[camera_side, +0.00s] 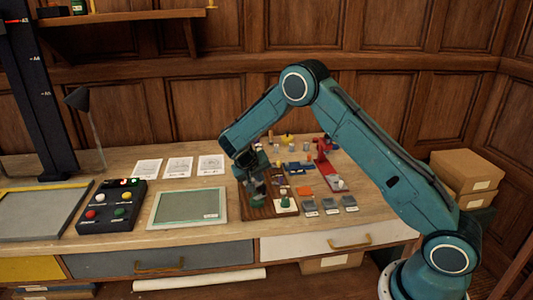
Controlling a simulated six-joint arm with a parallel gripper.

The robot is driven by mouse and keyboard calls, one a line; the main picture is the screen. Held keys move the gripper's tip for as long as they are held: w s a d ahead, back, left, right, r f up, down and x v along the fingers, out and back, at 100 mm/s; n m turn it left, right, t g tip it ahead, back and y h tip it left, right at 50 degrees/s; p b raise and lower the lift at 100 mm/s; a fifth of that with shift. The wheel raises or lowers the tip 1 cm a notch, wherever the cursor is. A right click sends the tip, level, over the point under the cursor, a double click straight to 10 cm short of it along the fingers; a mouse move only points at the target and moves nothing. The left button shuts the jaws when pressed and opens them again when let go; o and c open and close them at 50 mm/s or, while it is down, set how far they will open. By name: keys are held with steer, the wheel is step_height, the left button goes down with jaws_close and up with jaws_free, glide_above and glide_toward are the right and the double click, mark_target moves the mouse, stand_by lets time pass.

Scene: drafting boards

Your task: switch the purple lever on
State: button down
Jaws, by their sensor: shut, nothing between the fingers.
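My gripper (257,189) is shut and empty, pointing down over a brown wooden board (262,212) near the middle of the bench. I cannot make out a purple lever in the side view. My gripper and arm cover part of the wooden board and what stands on it. A small white-based piece with a green part (286,204) is to the right of my gripper. I cannot tell whether my gripper touches anything.
A black button box (111,206) and a pale framed panel (188,209) lie to the left. White cards (179,167) lie behind them. Grey blocks (330,207), an orange square (304,190), a blue item (297,167) and a red stand (324,160) crowd the right.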

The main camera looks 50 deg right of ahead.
mark_target(276, 183)
steer(key=x, duration=0.4)
steer(key=shift+d+f, duration=0.1)
steer(key=shift+s+d, duration=0.4)
steer(key=shift+d, duration=0.2)
steer(key=shift+s+d, duration=0.4)
steer(key=shift+d, duration=0.25)
steer(key=shift+s+d, duration=0.25)
steer(key=shift+d, duration=0.15)
steer(key=shift+s+d+n+t+y, duration=0.15)
steer(key=shift+n+t, duration=0.3)
steer(key=shift+n, duration=0.3)
steer(key=shift+s+n+t+y, duration=0.15)
steer(key=shift+n+t, duration=0.3)
steer(key=shift+n, duration=0.3)
